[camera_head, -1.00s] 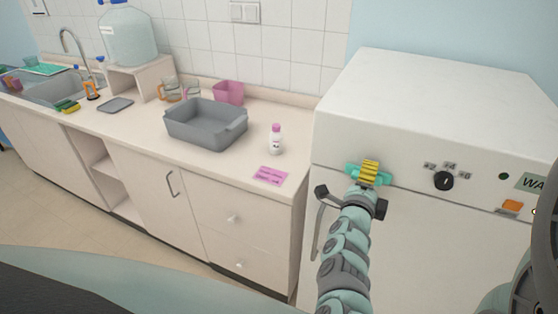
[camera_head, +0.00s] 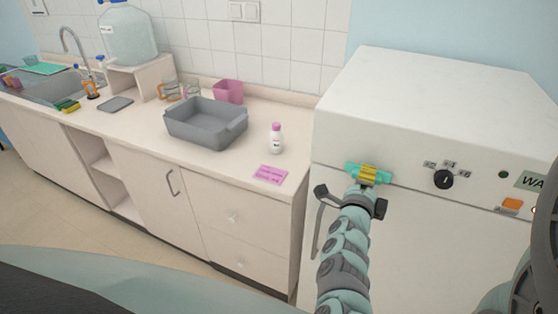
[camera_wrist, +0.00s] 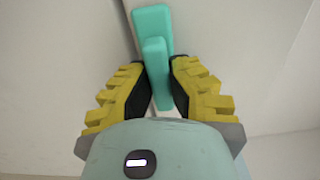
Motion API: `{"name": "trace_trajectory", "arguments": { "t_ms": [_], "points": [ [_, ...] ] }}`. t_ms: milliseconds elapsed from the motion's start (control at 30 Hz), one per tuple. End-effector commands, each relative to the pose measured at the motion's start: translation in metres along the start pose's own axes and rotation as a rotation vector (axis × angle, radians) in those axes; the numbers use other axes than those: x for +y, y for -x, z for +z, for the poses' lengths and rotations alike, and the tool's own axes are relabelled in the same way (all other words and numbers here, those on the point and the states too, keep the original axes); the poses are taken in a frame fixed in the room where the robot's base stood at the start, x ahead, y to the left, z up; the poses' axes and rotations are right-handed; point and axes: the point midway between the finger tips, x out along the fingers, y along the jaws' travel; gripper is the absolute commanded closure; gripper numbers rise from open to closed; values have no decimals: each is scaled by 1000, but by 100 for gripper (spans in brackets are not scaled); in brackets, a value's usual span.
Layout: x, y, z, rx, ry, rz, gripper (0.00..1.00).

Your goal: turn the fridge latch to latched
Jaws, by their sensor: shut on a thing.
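The teal fridge latch (camera_head: 352,168) sits on the upper front of the white fridge (camera_head: 420,85), left of the black dial. In the head view its bar lies roughly level, and my gripper (camera_head: 368,174) covers its middle. In the wrist view the latch's base (camera_wrist: 152,18) is at the top, beside a seam, and its raised handle (camera_wrist: 157,72) runs nearly in line with the base. My gripper (camera_wrist: 159,72) has its yellow-backed fingers on both sides of that handle, shut on it.
A black dial (camera_head: 443,180) and an orange switch (camera_head: 512,205) are on the panel to the right. The counter at left holds a grey basin (camera_head: 205,125), a white bottle (camera_head: 276,140) and a pink label (camera_head: 270,175).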

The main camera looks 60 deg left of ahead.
Motion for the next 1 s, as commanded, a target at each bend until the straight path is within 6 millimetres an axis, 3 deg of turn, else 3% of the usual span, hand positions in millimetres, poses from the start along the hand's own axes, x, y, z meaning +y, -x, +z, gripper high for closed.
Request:
{"name": "trace_trajectory", "arguments": {
  "t_ms": [467, 1000],
  "points": [
    [5, 0, 0, -5, 84, 11, 100],
    [5, 0, 0, -8, 546, 12, 100]
  ]
}}
